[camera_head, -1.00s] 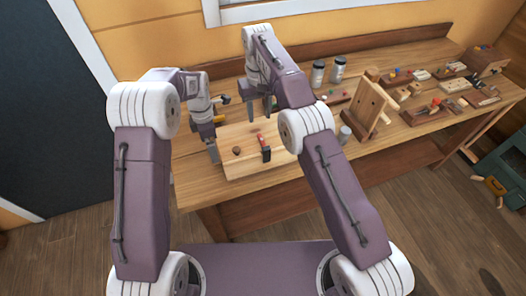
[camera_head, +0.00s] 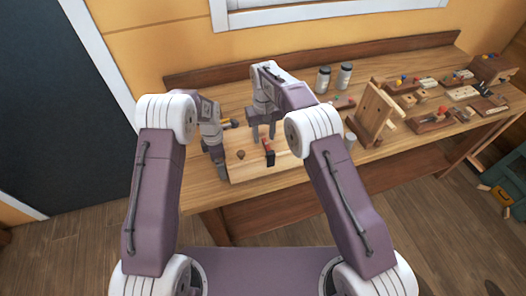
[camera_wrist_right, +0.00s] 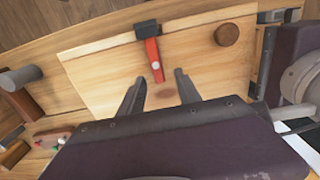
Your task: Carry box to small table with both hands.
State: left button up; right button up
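A flat light-wood box or board (camera_head: 246,171) lies on the workbench; it fills the middle of the right wrist view (camera_wrist_right: 90,70). A small red-handled hammer (camera_head: 268,152) and a round brown knob (camera_head: 240,155) are on its face; the wrist view shows the hammer (camera_wrist_right: 154,58) and knob (camera_wrist_right: 227,34) too. My right gripper (camera_head: 263,133) is open and empty above the board, fingers pointing at its face. My left gripper (camera_head: 220,168) points down at the board's left edge; its finger gap is hidden. I cannot make out a separate small table.
The workbench (camera_head: 205,196) runs along the wall. Jars (camera_head: 323,80), an upright wooden stand (camera_head: 373,112) and several small blocks and tools stand to the right. A green box (camera_head: 507,183) is on the floor at far right. Open floor (camera_head: 420,220) lies in front of the bench.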

pick_arm(q)
jog(key=shift+f, duration=0.15)
pick_arm(e)
jog(key=shift+f, duration=0.2)
pick_arm(q)
jog(key=c, duration=0.6)
pick_arm(e)
jog(key=c, duration=0.6)
pick_arm(q)
jog(key=c, duration=0.6)
pick_arm(e)
grip_shut()
pick_arm(q)
jog(key=c, duration=0.8)
pick_arm(e)
jog(key=shift+r, duration=0.1)
